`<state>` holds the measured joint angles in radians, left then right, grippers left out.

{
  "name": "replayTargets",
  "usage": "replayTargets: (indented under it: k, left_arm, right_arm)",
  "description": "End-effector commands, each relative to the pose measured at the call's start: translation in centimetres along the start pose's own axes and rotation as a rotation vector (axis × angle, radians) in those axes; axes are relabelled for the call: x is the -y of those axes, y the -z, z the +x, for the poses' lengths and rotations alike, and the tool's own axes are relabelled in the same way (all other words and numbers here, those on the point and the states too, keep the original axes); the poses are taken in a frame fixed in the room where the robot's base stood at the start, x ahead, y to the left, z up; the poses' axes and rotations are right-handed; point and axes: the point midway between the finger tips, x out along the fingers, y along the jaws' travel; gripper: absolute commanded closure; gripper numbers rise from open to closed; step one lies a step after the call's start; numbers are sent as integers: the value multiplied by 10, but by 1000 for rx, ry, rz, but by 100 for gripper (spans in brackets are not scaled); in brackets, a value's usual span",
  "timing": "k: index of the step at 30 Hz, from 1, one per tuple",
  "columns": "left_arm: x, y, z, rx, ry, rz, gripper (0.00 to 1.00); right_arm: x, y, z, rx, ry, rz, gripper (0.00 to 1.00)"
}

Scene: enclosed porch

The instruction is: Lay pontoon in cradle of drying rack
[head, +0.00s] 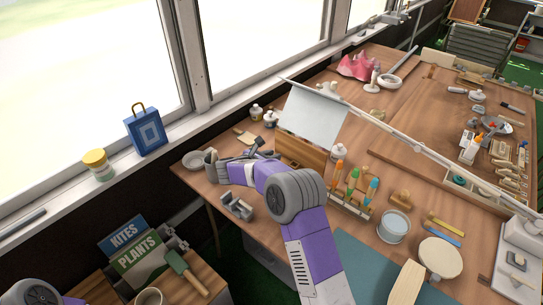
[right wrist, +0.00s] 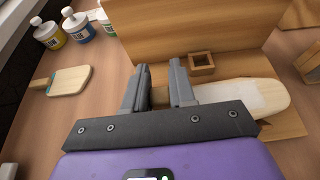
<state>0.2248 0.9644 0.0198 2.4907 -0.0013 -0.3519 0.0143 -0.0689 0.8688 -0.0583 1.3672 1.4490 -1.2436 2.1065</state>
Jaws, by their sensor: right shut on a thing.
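My right gripper (head: 225,165) reaches toward the left end of the workbench, beside the wooden stand. In the right wrist view its two dark fingers (right wrist: 160,85) are close together with a narrow gap. A pale wooden piece with a rounded end (right wrist: 262,97), which looks like the pontoon, runs out to the right from behind the fingers. Its other end and the grip on it are hidden. A small grey cradle-shaped holder (head: 236,207) stands on the bench just below the gripper; I cannot tell whether it is the drying rack. My left gripper is out of view.
A wooden stand with a white sheet (head: 312,115) is close right of the gripper. A wooden paddle (right wrist: 68,80) and several bottles (right wrist: 78,28) lie beyond. A rack of coloured tools (head: 350,197) and a pale tub (head: 394,226) stand to the right. The window sill borders the bench.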

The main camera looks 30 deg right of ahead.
Motion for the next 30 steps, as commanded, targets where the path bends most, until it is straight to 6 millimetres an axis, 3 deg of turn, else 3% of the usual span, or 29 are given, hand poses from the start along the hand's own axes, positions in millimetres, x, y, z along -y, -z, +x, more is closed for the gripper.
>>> replayTargets:
  k: [9, 10, 15, 21, 27, 30]
  left_arm:
    - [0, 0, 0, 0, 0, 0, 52]
    - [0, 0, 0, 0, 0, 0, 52]
    - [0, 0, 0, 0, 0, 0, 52]
    - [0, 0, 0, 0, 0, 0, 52]
    - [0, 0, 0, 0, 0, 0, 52]
    - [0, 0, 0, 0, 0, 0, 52]
  right_arm:
    - [0, 5, 2, -1, 1, -1, 100]
    - [0, 5, 2, -1, 1, -1, 70]
    - [0, 5, 2, 0, 1, -1, 45]
    - [0, 4, 2, 0, 0, 0, 45]
    - [0, 4, 2, 0, 0, 0, 15]
    - [0, 4, 2, 0, 0, 0, 11]
